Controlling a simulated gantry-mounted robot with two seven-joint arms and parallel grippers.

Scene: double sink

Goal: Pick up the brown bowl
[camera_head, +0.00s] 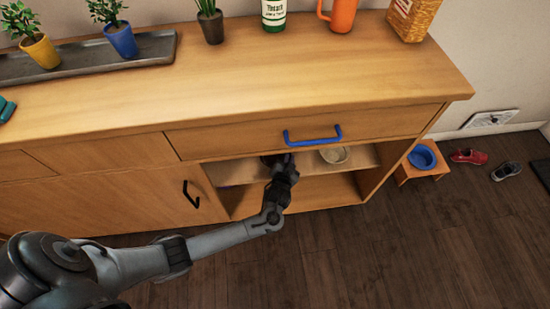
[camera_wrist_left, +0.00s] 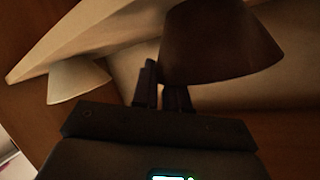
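The brown bowl (camera_head: 268,159) is a small dark shape on the upper shelf under the drawer, mostly hidden behind my left gripper (camera_head: 283,170). In the left wrist view the brown bowl (camera_wrist_left: 220,45) is large and appears upside down. My left gripper (camera_wrist_left: 164,88) is at the bowl's rim: one finger shows outside its wall, and the other passes out of sight behind the wall, apparently inside the bowl. Whether the fingers press on the wall is too dark to tell. My right gripper is in neither view.
A cream bowl (camera_head: 334,154) stands on the same shelf to the right; it also shows in the wrist view (camera_wrist_left: 78,82). The drawer with a blue handle (camera_head: 313,138) is just above. A blue bowl (camera_head: 422,158) sits on a small stool at right.

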